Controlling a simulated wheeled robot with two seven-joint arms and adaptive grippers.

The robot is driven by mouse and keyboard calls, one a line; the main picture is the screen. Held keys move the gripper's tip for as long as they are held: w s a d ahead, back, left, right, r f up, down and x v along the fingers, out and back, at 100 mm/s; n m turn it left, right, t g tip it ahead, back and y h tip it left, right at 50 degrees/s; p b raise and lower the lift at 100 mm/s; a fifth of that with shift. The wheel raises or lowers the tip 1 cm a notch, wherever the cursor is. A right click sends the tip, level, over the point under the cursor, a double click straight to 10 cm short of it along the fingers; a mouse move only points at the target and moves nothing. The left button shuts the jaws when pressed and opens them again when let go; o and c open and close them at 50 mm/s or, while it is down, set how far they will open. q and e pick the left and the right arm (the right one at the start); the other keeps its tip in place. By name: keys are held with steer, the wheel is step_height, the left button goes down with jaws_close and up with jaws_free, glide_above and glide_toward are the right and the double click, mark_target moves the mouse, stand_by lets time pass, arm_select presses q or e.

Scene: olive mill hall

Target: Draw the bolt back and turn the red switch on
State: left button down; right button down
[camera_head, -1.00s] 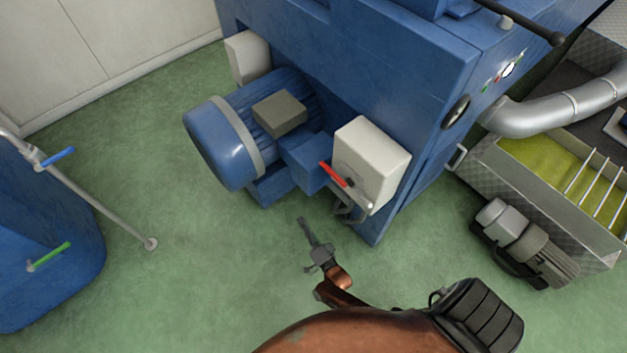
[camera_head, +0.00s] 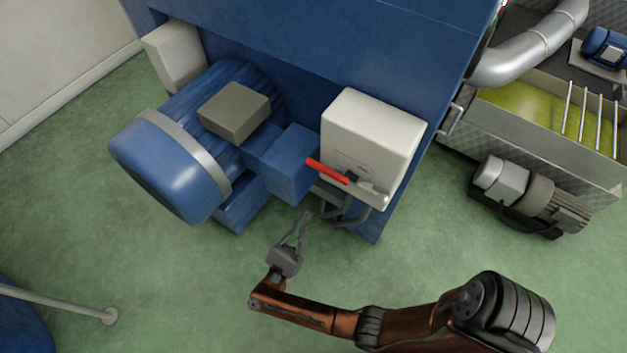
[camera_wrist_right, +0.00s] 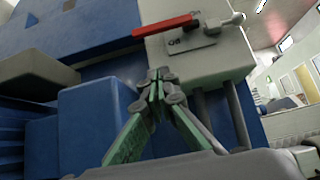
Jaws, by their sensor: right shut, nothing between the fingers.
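The red switch handle (camera_head: 327,171) sits on the front of a white switch box (camera_head: 372,125) fixed to the blue machine. It also shows in the right wrist view (camera_wrist_right: 164,25), beside a plate marked "Q8". A pale grey metal piece that looks like the bolt (camera_head: 375,193) lies just right of the handle, and it shows in the wrist view too (camera_wrist_right: 224,21). My right gripper (camera_head: 304,216) is shut and empty, below and left of the box, apart from handle and bolt. Its fingertips (camera_wrist_right: 157,77) point toward the box. My left gripper is not in view.
A blue motor (camera_head: 168,160) with a grey terminal box (camera_head: 234,110) and a blue block (camera_head: 292,162) stand left of the switch box. Grey bent bars (camera_head: 350,213) hang below it. Green floor (camera_head: 190,285) is open in front.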

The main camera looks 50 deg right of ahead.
steer(key=a+r+x, duration=0.2)
steer(key=x, duration=1)
steer(key=shift+d+r, duration=0.25)
steer(key=shift+d, duration=0.1)
steer(key=shift+s, duration=0.1)
